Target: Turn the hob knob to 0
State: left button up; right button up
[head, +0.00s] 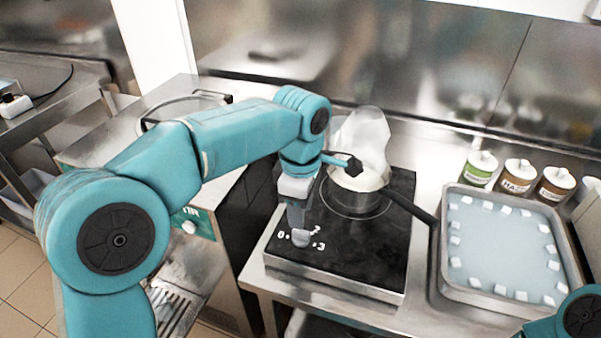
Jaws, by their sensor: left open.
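The hob (375,248) is a black plate in a steel frame on the counter. Its knob (301,239) is a small grey piece near the front left, with the white marks 0 and 3 and others partly covered around it. My left gripper (298,228) points down right over the knob. It is open, with its fingertips at the knob; I cannot tell whether they touch it. The knob's pointer direction is hidden. Of my right arm only a teal link shows at the lower right corner; its gripper is out of view.
A steel saucepan (352,200) stands on the hob behind my left gripper, its black handle pointing right. A steel tray (437,262) with pale liquid and white cubes is to the right. Several labelled tubs, one green (478,170), stand behind it.

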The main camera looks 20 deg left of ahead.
pick_arm(q)
notch_tip(320, 180, up, 11)
jog(key=p, duration=0.1)
jog(key=shift+f+p, duration=0.15)
jog(key=shift+p, duration=0.25)
